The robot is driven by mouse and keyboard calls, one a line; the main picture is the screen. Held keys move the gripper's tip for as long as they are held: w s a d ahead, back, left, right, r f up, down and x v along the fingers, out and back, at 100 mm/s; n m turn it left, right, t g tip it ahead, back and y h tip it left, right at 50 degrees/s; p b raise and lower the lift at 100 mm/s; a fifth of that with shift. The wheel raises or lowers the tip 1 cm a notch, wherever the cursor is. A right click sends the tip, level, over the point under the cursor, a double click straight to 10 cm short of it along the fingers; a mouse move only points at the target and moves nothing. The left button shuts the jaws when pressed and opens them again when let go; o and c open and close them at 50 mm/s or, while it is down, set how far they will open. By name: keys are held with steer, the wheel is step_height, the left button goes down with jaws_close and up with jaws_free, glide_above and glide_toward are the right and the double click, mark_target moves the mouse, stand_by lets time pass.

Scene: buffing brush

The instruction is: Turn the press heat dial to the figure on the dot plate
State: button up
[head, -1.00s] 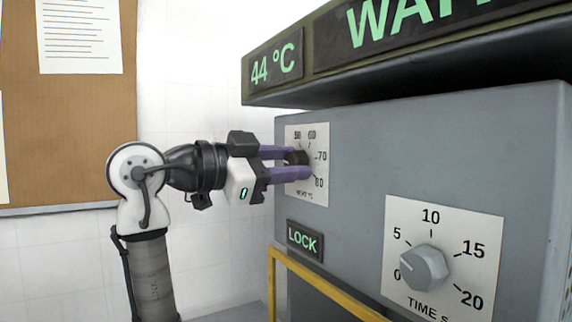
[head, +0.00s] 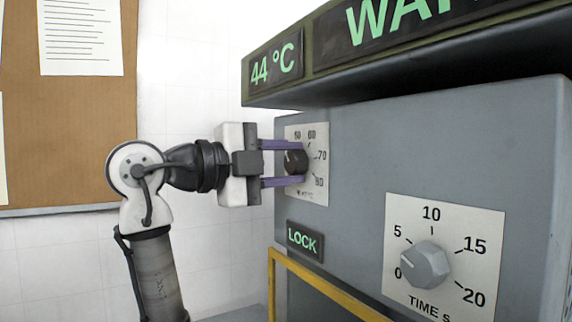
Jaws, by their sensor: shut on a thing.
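The heat dial (head: 296,163) is a dark knob on a white scale plate (head: 319,132) on the press front. The figures 50, 60, 70 and 80 show around it; its left side is partly covered. A light mark on the knob seems to face upper left, but is too small to read surely. My gripper (head: 299,162) reaches in from the left, shut on the dial, one purple finger above the knob and one below. The press display (head: 275,66) reads 44 °C. No dot plate is in view.
The time dial (head: 427,264) sits lower right, its mark near the 0 to 5 side. A LOCK sign (head: 305,241) and a yellow rail (head: 325,284) are below the heat dial. The dark overhang (head: 400,75) juts out above. A cork board (head: 85,140) hangs at left.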

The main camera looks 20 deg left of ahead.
steer(key=shift+m, duration=0.6)
steer(key=o, duration=1)
steer(key=b+v, duration=0.3)
steer(key=v, duration=1)
steer(key=shift+s+a, duration=0.2)
steer(key=shift+s, duration=0.15)
